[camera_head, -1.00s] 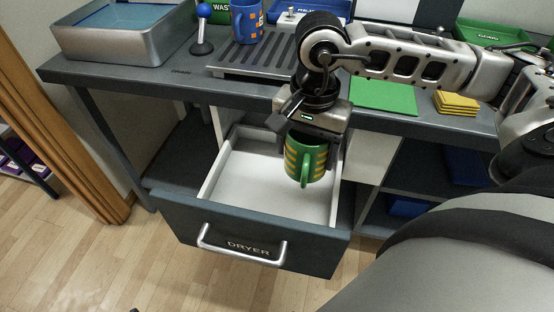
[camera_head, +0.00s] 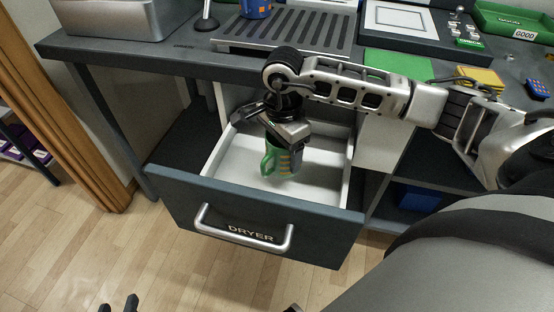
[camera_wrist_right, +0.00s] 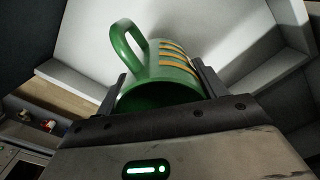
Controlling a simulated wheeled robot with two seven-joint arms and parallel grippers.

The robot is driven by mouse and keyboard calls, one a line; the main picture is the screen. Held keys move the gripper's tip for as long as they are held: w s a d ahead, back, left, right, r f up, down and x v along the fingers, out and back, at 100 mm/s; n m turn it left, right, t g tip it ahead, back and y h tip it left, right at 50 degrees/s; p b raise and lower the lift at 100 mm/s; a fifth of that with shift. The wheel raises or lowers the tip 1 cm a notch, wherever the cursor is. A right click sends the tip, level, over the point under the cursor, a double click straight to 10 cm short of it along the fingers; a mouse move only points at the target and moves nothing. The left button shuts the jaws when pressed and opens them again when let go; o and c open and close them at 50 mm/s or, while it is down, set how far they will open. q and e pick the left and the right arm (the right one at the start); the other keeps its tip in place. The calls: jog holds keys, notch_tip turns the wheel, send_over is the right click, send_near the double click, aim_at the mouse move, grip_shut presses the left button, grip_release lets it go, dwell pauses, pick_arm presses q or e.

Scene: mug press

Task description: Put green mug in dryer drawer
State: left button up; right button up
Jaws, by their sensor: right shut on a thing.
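The green mug (camera_head: 284,158) with orange stripes is inside the open dryer drawer (camera_head: 250,218), upright or nearly so, with its handle towards the left. I cannot tell whether its base touches the white drawer floor. My right gripper (camera_head: 286,138) reaches down from above and is shut on the mug. In the right wrist view the mug (camera_wrist_right: 165,72) sits between the two fingers (camera_wrist_right: 163,90), its dark mouth facing the camera. My left gripper (camera_head: 119,305) shows only its dark fingertips at the bottom edge, apart and empty.
The drawer's front has a metal handle (camera_head: 243,236). Above and behind it is the counter (camera_head: 190,62) with a slatted drip tray (camera_head: 290,34), a blue mug (camera_head: 257,7), a green mat (camera_head: 397,64) and yellow cloths (camera_head: 481,78). Free drawer floor lies around the mug.

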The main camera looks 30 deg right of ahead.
aim_at(277, 161)
jog(key=shift+w+a+f, duration=0.2)
jog(key=shift+w+f, duration=0.45)
jog(key=shift+f, duration=1.65)
jog(key=shift+f+b, duration=0.25)
jog(key=shift+b, duration=0.1)
jog(key=o, duration=1.2)
jog(key=shift+r, duration=0.1)
notch_tip(277, 161, up, 12)
jog(key=p, duration=0.1)
jog(key=shift+r, duration=0.15)
